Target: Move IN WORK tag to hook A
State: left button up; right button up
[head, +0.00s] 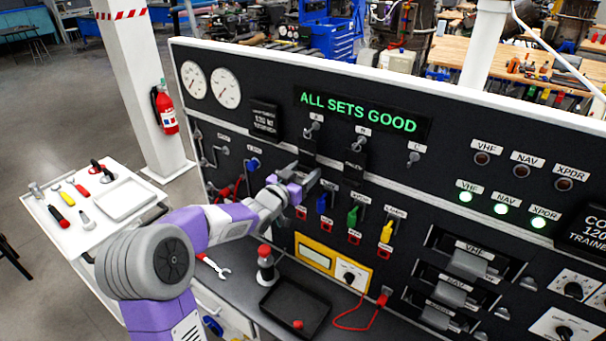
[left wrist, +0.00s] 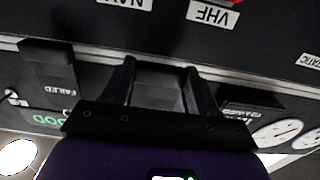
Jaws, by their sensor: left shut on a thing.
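My left gripper (head: 306,182) is in front of the black panel, below hook A (head: 312,130). In the left wrist view its two fingers (left wrist: 162,92) are shut on a dark, flat tag (left wrist: 160,98). No lettering on this tag is readable. In the head view a dark tag shape (head: 308,147) shows just above the gripper, under hook A. I cannot tell whether it hangs on the hook. A black tag (head: 354,164) hangs under the middle hook (head: 362,146); a FAILED tag (left wrist: 50,75) shows in the left wrist view. Hook C (head: 413,159) is bare.
Coloured switches, blue (head: 322,203), green (head: 352,215) and yellow (head: 387,231), stick out below the gripper. A green-lit display (head: 358,113) is above the hooks. A black tray (head: 295,307) and a red-capped bottle (head: 265,265) stand on the bench.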

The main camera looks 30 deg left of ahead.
pick_arm(q)
jog(key=shift+w, duration=0.15)
jog(key=o, duration=1.7)
jog(key=shift+o, duration=0.2)
jog(key=shift+s+a+b, duration=0.1)
jog(key=shift+s+b, duration=0.35)
jog(key=shift+s, duration=0.6)
jog(key=s, duration=0.5)
jog(key=shift+a+b, duration=0.15)
jog(key=shift+b, duration=0.15)
